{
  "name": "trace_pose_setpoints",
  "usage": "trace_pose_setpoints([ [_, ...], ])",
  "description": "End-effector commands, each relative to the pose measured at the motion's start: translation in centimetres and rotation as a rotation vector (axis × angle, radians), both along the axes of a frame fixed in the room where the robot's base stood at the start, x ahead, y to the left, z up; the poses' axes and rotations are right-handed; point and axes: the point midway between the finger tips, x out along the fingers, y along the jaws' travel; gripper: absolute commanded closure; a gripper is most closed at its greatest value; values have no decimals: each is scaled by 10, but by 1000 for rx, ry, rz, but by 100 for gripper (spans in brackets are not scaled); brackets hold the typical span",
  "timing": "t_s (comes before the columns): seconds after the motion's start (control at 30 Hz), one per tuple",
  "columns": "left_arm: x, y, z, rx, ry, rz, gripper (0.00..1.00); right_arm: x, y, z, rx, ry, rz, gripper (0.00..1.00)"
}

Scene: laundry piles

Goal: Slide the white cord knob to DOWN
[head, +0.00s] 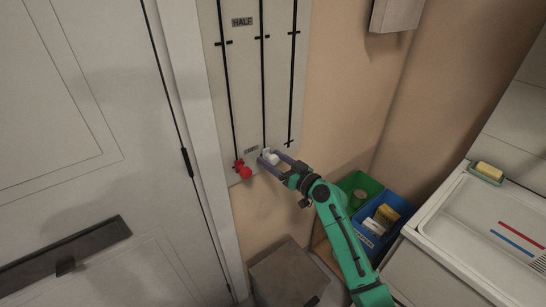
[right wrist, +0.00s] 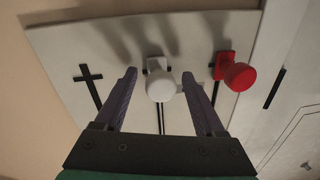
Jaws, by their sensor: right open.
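The white cord knob (head: 271,158) sits low on the middle slot of the pale wall board (head: 247,90), near a small label that is too small to read. My right gripper (head: 269,159) is open, with its fingers on either side of the knob. In the right wrist view the white knob (right wrist: 160,87) shows between the two purple fingers (right wrist: 160,88), with gaps on both sides. My left gripper is not in view.
A red knob (head: 245,172) sits close by at the bottom of the left slot. The right slot shows no knob. A HALF label (head: 242,22) is higher up. A door (head: 90,130) is at left; green (head: 357,184) and blue (head: 385,216) bins and a sink (head: 490,225) are at right.

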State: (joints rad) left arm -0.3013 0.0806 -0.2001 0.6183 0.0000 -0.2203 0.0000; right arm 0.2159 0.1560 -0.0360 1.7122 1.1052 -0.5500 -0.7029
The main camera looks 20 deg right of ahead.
Motion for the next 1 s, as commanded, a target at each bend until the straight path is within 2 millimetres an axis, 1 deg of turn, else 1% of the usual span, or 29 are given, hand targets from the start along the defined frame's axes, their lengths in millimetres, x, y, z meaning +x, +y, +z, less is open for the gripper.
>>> trace_pose_setpoints([
  [0.17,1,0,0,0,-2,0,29,0,0,-1,1,0,0,28],
  [0.2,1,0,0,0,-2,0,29,0,0,-1,1,0,0,32],
  [0.27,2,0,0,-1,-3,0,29,0,0,-1,1,0,0,55],
  [0.3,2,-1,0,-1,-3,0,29,0,0,-1,1,0,0,70],
  [0.37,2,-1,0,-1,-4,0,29,0,0,-1,1,0,0,93],
  [0.4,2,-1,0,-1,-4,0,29,0,0,-1,1,0,0,100],
  [1.0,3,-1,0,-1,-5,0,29,0,0,-2,0,4,0,100],
])
